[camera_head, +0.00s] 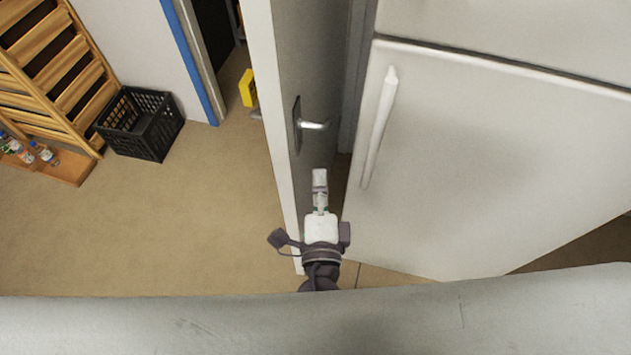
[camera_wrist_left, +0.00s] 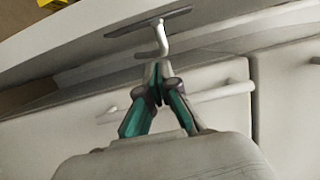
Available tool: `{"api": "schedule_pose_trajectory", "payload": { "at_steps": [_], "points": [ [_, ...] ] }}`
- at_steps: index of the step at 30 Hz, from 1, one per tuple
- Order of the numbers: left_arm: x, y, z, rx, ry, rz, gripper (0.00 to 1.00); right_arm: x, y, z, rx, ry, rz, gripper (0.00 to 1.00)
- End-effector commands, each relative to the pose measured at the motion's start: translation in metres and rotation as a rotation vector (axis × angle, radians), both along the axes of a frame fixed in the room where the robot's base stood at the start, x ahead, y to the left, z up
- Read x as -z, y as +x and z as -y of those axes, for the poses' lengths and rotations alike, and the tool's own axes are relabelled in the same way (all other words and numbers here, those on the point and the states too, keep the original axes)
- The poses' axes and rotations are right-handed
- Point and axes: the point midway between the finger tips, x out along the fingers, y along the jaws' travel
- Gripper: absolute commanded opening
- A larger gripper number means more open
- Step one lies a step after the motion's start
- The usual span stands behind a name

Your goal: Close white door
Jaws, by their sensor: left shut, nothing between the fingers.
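The white door (camera_head: 312,60) stands open, its pale edge towards the left and its shaded face towards the fridge in the head view. A silver lever handle (camera_head: 314,125) sticks out from that face. The handle also shows at the top of the left wrist view (camera_wrist_left: 160,38). My left gripper (camera_head: 320,176) is shut and empty, in the gap between the door face and the fridge, nearer to me than the handle. In the left wrist view its fingertips (camera_wrist_left: 156,72) are just below the handle; I cannot tell whether they touch it. My right gripper is not in view.
A white fridge (camera_head: 500,160) with a long handle (camera_head: 380,125) stands close on the right. A doorway with a blue-edged frame (camera_head: 193,62) is at the upper left. A black crate (camera_head: 140,125) and wooden rack (camera_head: 60,75) stand left. The floor (camera_head: 160,230) left of the door is clear.

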Motion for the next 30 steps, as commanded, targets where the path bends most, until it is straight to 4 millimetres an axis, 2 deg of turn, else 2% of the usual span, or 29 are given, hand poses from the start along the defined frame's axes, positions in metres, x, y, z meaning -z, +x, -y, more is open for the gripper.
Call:
{"api": "schedule_pose_trajectory", "payload": {
  "at_steps": [1, 3, 8, 9, 12, 18, 30],
  "points": [
    [-0.007, 0.013, 0.001, -0.002, 0.000, 0.003, 0.00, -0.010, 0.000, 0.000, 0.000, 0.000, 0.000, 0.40],
    [-0.006, 0.028, 0.001, -0.001, 0.000, 0.003, 0.00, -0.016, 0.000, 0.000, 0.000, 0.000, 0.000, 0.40],
    [-0.005, 0.061, 0.002, -0.001, -0.001, 0.000, 0.00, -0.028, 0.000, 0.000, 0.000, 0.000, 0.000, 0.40],
    [-0.005, 0.064, -0.003, 0.000, 0.003, -0.002, 0.00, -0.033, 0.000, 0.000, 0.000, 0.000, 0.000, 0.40],
    [-0.004, 0.067, -0.019, 0.000, 0.002, -0.002, 0.00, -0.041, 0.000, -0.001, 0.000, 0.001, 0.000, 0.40],
    [-0.001, 0.071, -0.034, 0.001, 0.000, -0.002, 0.00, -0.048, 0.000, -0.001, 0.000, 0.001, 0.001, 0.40],
    [0.000, 0.072, -0.036, 0.001, -0.002, -0.002, 0.00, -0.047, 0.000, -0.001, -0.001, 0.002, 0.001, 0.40]
  ]
}}
